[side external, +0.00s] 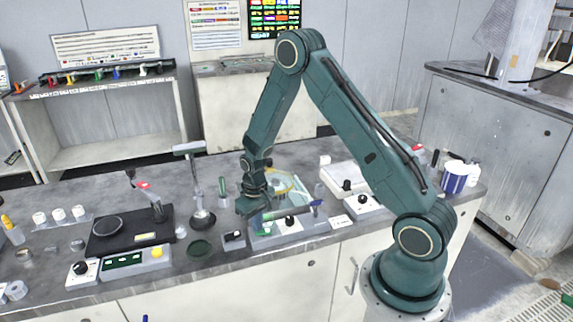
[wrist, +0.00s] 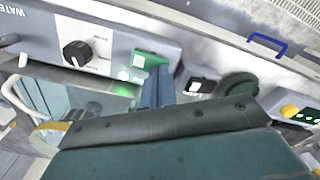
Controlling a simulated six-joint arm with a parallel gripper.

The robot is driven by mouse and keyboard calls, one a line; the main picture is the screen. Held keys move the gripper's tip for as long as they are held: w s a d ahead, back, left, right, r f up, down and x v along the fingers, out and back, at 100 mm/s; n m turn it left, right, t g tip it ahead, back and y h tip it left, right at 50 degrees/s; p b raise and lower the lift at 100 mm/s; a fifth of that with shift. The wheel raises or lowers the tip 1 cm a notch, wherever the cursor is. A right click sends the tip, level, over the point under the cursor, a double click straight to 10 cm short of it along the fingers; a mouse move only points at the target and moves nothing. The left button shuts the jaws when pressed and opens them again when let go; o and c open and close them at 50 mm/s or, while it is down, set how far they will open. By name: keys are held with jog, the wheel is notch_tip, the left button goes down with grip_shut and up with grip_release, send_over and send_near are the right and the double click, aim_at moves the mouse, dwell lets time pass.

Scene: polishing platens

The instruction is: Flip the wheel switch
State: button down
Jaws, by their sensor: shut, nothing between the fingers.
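My gripper (side external: 250,206) points down over the bench at the front left of the grey polishing machine (side external: 300,230). In the wrist view, its fingers (wrist: 157,78) are together and empty, beside a green control (wrist: 149,60) with a white square on the machine's front panel. A green glow shows just left of the fingers. A small box with a black and white switch (wrist: 200,86) sits right of the fingers; it also shows in the side view (side external: 233,240). I cannot read which control is the wheel switch, nor tell whether the fingertips touch the green control.
A black knob (wrist: 77,53) is on the machine panel left of the fingers. A dark green round pad (side external: 200,248) lies left of the small switch box. A knob box (side external: 362,203) stands right of the machine. A blue drawer handle (wrist: 267,44) is below the bench edge.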

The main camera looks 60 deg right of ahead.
jog(key=shift+f, duration=0.35)
dwell(0.3)
jog(key=shift+r, duration=3.5)
